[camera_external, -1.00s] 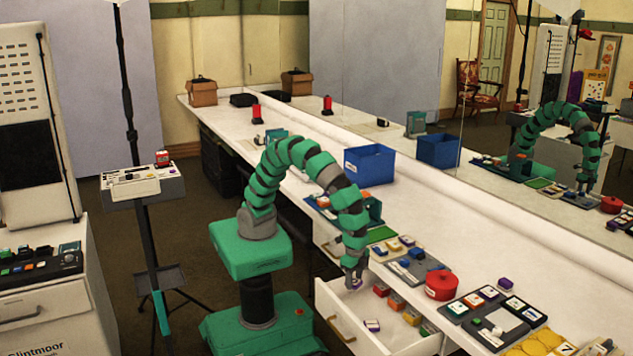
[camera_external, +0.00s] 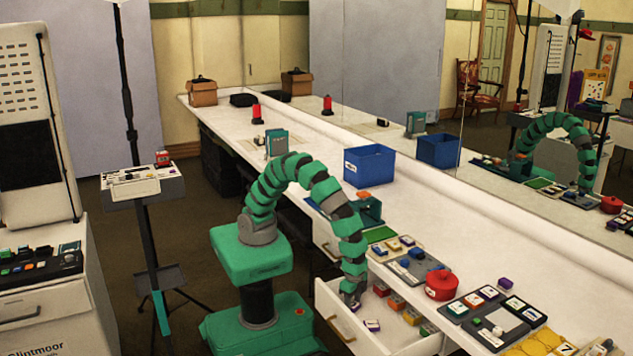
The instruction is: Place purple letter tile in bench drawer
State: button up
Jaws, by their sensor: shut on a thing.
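My gripper (camera_external: 352,300) points down inside the open white bench drawer (camera_external: 334,318), near its left front part. It is shut on a small purple tile (camera_external: 355,307), mostly hidden by the fingers. I cannot tell whether the tile touches the drawer floor. Another purple and white tile (camera_external: 372,325) lies in the drawer just to the right of my gripper.
Several coloured blocks, including an orange one (camera_external: 396,301), line the drawer's back side. On the bench above are a grey tray (camera_external: 412,266), a red round pot (camera_external: 441,285) and a blue bin (camera_external: 370,165). A mirror runs behind the bench.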

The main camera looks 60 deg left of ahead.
aim_at(353, 304)
jog(key=o, duration=0.9)
jog(key=shift+o, duration=0.2)
notch_tip(353, 304, up, 12)
jog(key=p, duration=0.2)
jog(key=shift+r+p, duration=0.15)
jog(key=shift+p, duration=0.25)
